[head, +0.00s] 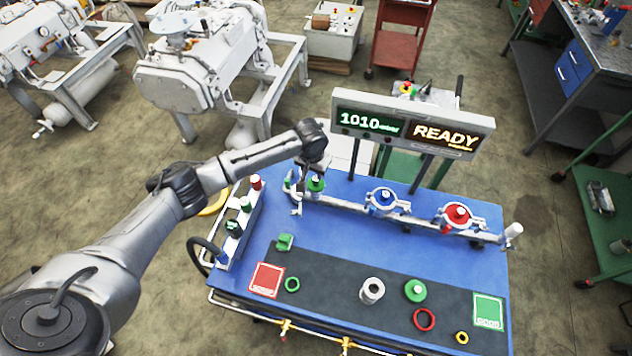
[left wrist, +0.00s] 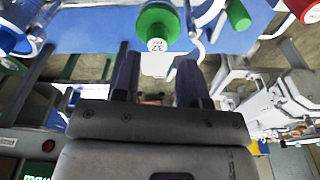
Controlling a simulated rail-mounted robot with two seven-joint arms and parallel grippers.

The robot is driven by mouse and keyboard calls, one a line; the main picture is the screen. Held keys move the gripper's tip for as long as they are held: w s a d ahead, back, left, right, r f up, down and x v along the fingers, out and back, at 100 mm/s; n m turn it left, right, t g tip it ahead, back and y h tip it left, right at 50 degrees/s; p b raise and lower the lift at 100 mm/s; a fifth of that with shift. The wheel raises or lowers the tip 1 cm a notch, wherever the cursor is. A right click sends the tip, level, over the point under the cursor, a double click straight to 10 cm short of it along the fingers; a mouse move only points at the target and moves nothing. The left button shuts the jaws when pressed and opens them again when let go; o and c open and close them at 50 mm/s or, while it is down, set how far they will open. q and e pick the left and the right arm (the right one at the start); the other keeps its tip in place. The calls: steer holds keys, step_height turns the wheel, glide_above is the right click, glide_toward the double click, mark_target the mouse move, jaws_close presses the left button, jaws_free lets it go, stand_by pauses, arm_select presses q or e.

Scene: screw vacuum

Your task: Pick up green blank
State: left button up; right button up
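A green blank (head: 316,184) sits upright on the left port of the pipe manifold at the back of the blue table. In the left wrist view the green blank (left wrist: 157,25), with a pale numbered label, lies beyond my fingertips. My left gripper (head: 303,181) is right beside this port in the head view, partly overlapping it. In the left wrist view its two dark fingers (left wrist: 157,75) are apart with nothing between them. Another green round piece (head: 415,291) lies on the dark mat. My right gripper is not in view.
Blue (head: 383,198) and red (head: 457,214) capped ports stand along the manifold to the right. A rack (head: 240,222) with coloured pieces stands at the table's left. A display (head: 412,130) reading READY rises behind. Rings and a metal fitting (head: 371,290) lie on the mat.

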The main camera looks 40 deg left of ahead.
mark_target(316, 182)
arm_select(q)
steer(key=shift+w+f, duration=0.2)
steer(key=shift+f, duration=1.2)
steer(key=shift+w+f, duration=0.2)
steer(key=shift+f, duration=1.15)
steer(key=shift+c, duration=0.4)
steer(key=c, duration=0.6)
